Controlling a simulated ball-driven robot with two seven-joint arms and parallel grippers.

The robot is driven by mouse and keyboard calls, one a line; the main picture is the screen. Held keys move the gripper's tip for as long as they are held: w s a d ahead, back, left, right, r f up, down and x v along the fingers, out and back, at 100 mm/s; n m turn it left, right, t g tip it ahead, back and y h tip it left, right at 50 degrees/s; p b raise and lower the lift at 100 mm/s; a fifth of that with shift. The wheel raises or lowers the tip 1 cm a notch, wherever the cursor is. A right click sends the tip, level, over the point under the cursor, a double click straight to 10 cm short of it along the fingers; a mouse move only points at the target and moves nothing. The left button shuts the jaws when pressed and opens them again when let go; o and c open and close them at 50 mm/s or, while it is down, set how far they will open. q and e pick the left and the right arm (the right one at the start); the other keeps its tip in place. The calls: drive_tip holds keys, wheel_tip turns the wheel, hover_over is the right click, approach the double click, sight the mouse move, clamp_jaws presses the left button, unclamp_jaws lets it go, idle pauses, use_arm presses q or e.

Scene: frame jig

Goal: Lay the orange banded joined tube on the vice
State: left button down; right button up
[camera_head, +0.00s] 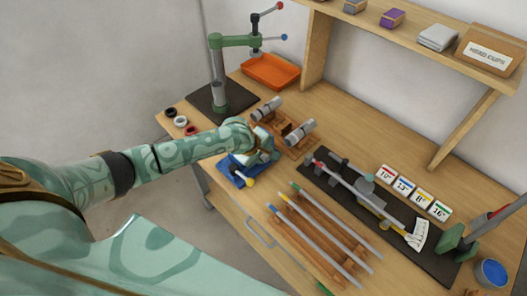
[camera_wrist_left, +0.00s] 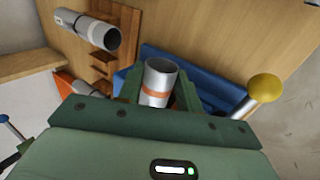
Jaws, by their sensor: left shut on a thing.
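My left gripper (camera_head: 264,150) is over the blue vice (camera_head: 233,172) on the near left side of the bench. In the left wrist view, its green jaws are shut on a grey tube with an orange band (camera_wrist_left: 158,84). The tube's open end points up between the jaws. The vice (camera_wrist_left: 205,78), with its yellow-knobbed handle (camera_wrist_left: 262,88), shows just behind the tube. I cannot tell whether tube and vice touch. In the head view my gripper hides most of the tube. My right gripper is not in view.
A wooden cradle (camera_head: 284,135) beside the vice holds two grey tubes (camera_head: 267,108) (camera_head: 300,131). A green press (camera_head: 218,75) and an orange tray (camera_head: 270,71) stand behind. Long rods (camera_head: 325,230) lie on a rack in front, right of the vice.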

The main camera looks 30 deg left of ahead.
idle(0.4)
use_arm(q)
drive_tip(key=c, duration=0.9)
unclamp_jaws()
drive_tip(key=shift+o, duration=0.2)
drive_tip(key=p+v, duration=0.5)
drive_tip(key=v, duration=1.1)
drive_tip(key=shift+s, duration=0.15)
